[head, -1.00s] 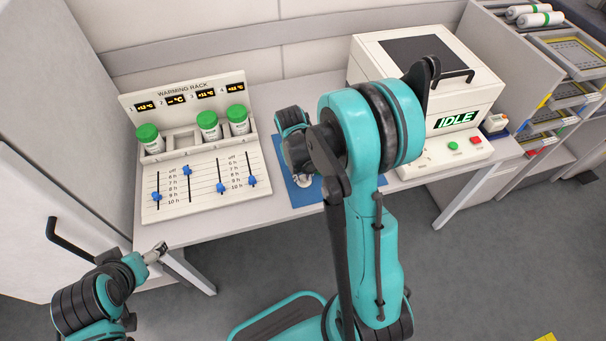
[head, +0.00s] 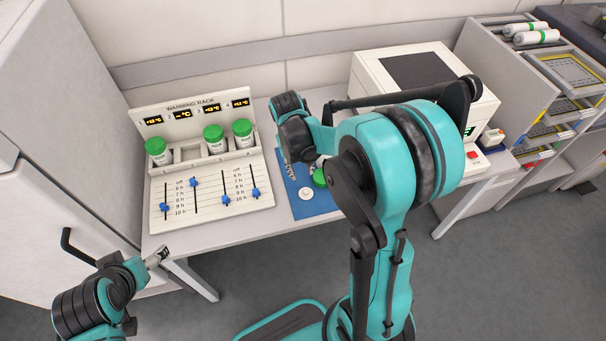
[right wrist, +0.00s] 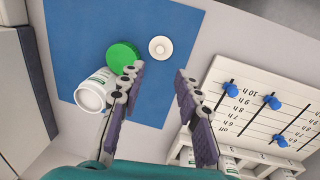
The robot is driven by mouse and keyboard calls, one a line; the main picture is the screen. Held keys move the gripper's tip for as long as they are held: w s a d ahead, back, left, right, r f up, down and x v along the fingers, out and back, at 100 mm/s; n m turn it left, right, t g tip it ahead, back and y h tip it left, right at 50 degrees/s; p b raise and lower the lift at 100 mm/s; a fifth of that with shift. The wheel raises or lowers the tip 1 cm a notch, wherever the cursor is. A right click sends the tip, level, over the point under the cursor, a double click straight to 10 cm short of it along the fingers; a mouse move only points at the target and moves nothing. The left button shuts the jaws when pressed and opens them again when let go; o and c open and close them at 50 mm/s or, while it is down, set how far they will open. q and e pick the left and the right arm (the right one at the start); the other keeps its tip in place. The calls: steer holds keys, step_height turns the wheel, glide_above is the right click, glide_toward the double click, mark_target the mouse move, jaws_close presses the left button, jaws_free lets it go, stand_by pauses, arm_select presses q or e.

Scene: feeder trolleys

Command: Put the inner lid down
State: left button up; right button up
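The inner lid, a small white disc with a raised centre (head: 305,193), lies flat on the blue mat (head: 322,208). It also shows in the right wrist view (right wrist: 160,48), apart from both fingers. My right gripper (right wrist: 160,78) is open and empty above the mat, and the lid shows beyond its fingertips. The green screw lid (right wrist: 122,57) lies on the mat beside the inner lid. An uncapped white jar (right wrist: 95,92) stands by the green lid, partly behind one finger. My left gripper (head: 156,254) is at the table's front left; whether it is open is unclear.
The warming rack (head: 212,205) with several green-capped jars and blue sliders stands left of the mat. A white machine (head: 375,75) stands to the right, partly hidden by my right arm. A tray shelf (head: 570,75) is at far right.

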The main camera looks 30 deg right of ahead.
steer(key=s+a+r+n+t+y, duration=0.1)
steer(key=s+a+r+n+t, duration=0.1)
steer(key=s+a+r+t, duration=0.5)
steer(key=s+a+r, duration=0.2)
steer(key=s+r, duration=0.2)
steer(key=shift+s, duration=0.25)
